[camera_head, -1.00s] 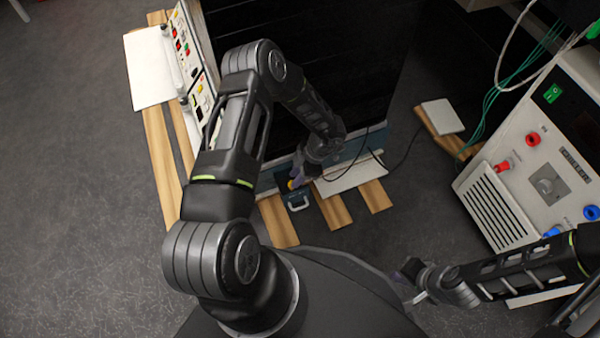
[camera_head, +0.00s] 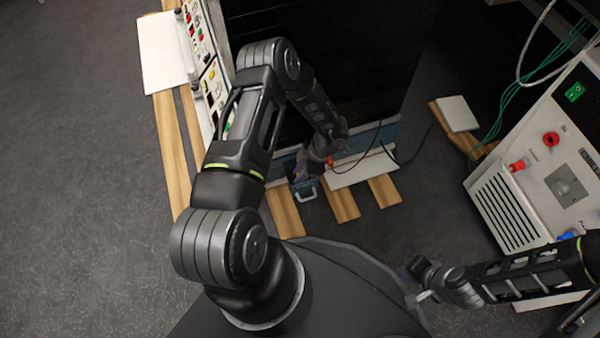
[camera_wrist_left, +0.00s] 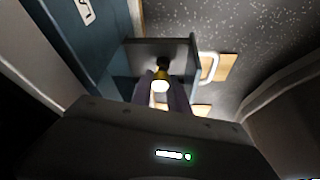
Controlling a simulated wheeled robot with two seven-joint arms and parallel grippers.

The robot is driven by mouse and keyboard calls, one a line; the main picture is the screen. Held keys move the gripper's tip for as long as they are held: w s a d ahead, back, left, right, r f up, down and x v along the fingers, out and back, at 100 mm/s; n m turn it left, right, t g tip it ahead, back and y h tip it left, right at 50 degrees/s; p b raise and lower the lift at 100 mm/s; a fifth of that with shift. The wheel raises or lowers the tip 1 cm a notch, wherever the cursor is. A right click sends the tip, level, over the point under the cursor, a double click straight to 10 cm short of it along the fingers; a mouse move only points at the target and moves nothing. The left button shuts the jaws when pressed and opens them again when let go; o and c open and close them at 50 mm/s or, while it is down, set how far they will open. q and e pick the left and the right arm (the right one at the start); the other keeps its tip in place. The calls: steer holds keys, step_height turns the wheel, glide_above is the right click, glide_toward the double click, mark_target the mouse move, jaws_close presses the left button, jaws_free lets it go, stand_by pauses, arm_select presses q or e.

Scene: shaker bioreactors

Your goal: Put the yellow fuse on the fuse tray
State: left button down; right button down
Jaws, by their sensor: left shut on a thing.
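The yellow fuse (camera_wrist_left: 160,82) shows in the left wrist view between my left gripper's fingers (camera_wrist_left: 162,92). It has a yellow band, a pale near end and a dark far end. My left gripper (camera_head: 302,173) is shut on it, at the opening of a small pulled-out drawer, which looks like the fuse tray (camera_head: 305,190). This tray (camera_wrist_left: 125,58) has dark walls and a pale handle in the left wrist view. I cannot tell whether the fuse touches its floor. In the head view the fuse is hidden. My right gripper (camera_head: 418,281) is away at the lower right; its jaws are unclear.
A tall dark cabinet (camera_head: 320,60) stands behind the tray. Wooden slats (camera_head: 340,200) lie at its foot. A white instrument (camera_head: 545,165) with cables stands at the right. A panel with coloured buttons (camera_head: 205,60) is at the left. Open grey floor lies further left.

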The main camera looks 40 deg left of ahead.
arm_select(q)
steer(key=shift+r, duration=0.15)
stand_by(0.3)
steer(key=shift+r+p, duration=0.55)
steer(key=shift+p, duration=0.05)
steer(key=shift+r, duration=0.15)
steer(key=shift+r+p, duration=0.45)
steer(key=shift+p, duration=0.15)
steer(key=shift+r+p, duration=1.35)
steer(key=shift+r, duration=0.2)
